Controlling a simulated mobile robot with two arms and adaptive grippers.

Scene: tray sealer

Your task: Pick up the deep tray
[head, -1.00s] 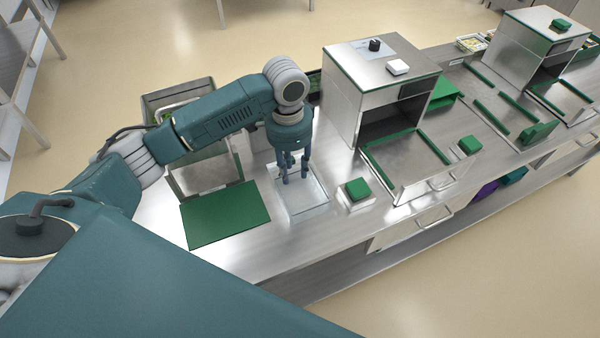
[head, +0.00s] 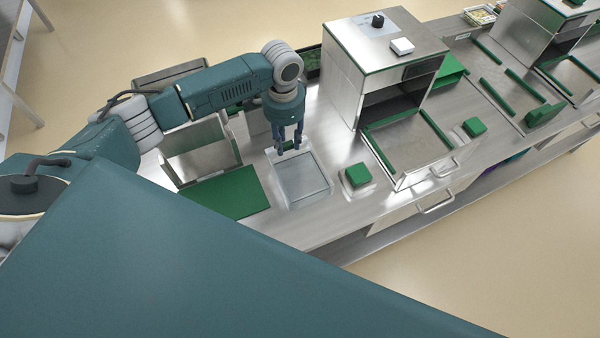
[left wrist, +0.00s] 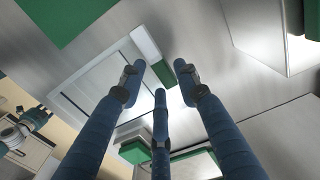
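A clear, shallow-looking rectangular tray (head: 303,182) lies on the steel counter in the head view, between a green mat and a small green-topped block. I cannot tell its depth, or whether it is the deep tray. In the left wrist view, the three blue fingers (left wrist: 158,72) are spread. A pale rectangular outline (left wrist: 88,88), perhaps the tray, lies behind them. Whether the fingertips touch anything is unclear.
The green mat (head: 228,193) lies left of the tray. The green-topped block (head: 357,176) stands close on its right. A steel sealer box (head: 352,62) with an open front stands farther right. A metal holder (head: 203,146) stands behind the mat.

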